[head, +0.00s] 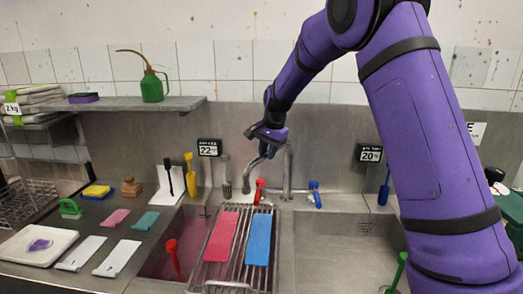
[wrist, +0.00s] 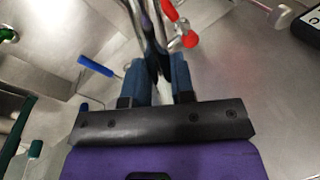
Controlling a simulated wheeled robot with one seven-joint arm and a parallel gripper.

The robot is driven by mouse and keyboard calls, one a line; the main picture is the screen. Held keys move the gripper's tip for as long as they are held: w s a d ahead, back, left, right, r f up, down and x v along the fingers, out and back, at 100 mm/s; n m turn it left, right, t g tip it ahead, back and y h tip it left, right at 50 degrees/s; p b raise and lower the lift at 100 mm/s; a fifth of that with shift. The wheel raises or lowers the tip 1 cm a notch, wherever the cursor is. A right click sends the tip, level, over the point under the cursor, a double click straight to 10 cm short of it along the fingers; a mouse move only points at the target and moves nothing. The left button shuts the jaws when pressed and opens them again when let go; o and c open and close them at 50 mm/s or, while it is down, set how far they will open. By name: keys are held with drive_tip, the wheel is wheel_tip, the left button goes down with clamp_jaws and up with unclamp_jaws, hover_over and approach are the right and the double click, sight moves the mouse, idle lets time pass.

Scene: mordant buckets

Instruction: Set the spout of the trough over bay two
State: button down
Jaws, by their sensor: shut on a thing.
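A metal spout (head: 249,172) curves down from the tap at the back wall, its end above the rear of the left basin (head: 160,262). My gripper (head: 266,150) is at the top of the spout; in the wrist view its two blue fingers (wrist: 164,76) are shut on the metal spout tube (wrist: 153,40). The tap has a red lever (head: 259,190) on its left and a blue lever (head: 315,192) on its right. The right basin (head: 360,255) is bare metal where it shows. Bay numbers are not readable.
My arm hides part of the right side.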

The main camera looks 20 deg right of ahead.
drive_tip(key=s+d+n+g, duration=0.1)
drive_tip(key=s+d+n, duration=0.1)
drive_tip(key=d+n, duration=0.4)
drive_tip(key=s+d+n+g, duration=0.1)
drive_tip(key=s+d+n, duration=0.2)
drive_tip(key=d+n, duration=0.4)
drive_tip(key=shift+d+y, duration=0.4)
drive_tip(key=shift+d, duration=1.6)
drive_tip(key=c, duration=1)
unclamp_jaws()
drive_tip(key=shift+o, duration=0.2)
drive_tip(key=shift+r, duration=0.1)
wheel_tip(320, 180, up, 10)
drive_tip(key=d, duration=0.2)
drive_tip(key=shift+w+r, duration=0.25)
drive_tip(key=shift+w, duration=0.05)
